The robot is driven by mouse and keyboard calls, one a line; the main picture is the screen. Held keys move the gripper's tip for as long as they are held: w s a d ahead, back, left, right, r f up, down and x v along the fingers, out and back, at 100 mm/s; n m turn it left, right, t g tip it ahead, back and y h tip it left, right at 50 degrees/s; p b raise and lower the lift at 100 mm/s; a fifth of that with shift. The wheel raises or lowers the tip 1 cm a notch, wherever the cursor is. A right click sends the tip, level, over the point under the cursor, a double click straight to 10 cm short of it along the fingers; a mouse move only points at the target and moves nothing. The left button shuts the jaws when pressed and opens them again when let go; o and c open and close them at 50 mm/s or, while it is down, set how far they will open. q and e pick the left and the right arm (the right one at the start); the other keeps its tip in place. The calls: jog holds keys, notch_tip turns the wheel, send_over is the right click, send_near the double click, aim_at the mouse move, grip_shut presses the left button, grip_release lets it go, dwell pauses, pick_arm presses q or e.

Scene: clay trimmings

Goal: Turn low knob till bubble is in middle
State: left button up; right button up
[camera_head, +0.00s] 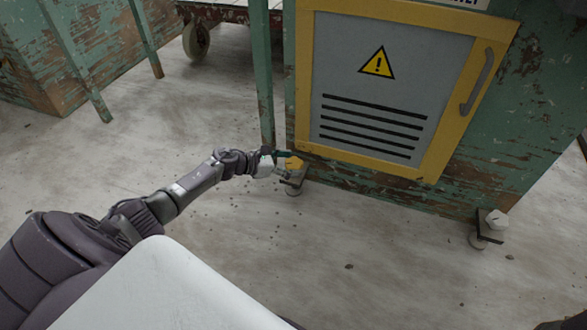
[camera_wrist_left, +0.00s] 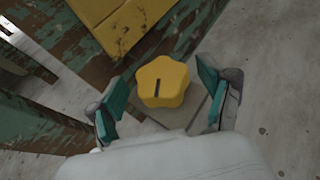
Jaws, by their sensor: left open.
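A yellow lobed knob (camera_head: 295,163) sits low at the machine's near left foot. In the wrist view the open fingers of my left gripper (camera_wrist_left: 160,92) show gaps to the knob on both sides. No bubble or level vial is visible in either view.
The green machine has a yellow-framed grey door (camera_head: 370,85) with a warning sign and a handle (camera_head: 477,83). A white knob (camera_head: 497,219) sits at its right foot. A wheeled cart (camera_head: 197,38) stands behind. The concrete floor (camera_head: 370,240) in front is mostly clear, with small crumbs.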

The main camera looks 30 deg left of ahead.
pick_arm(q)
jog(key=shift+w+d+f, duration=0.2)
jog(key=shift+w+d, duration=0.1)
jog(key=shift+w, duration=0.2)
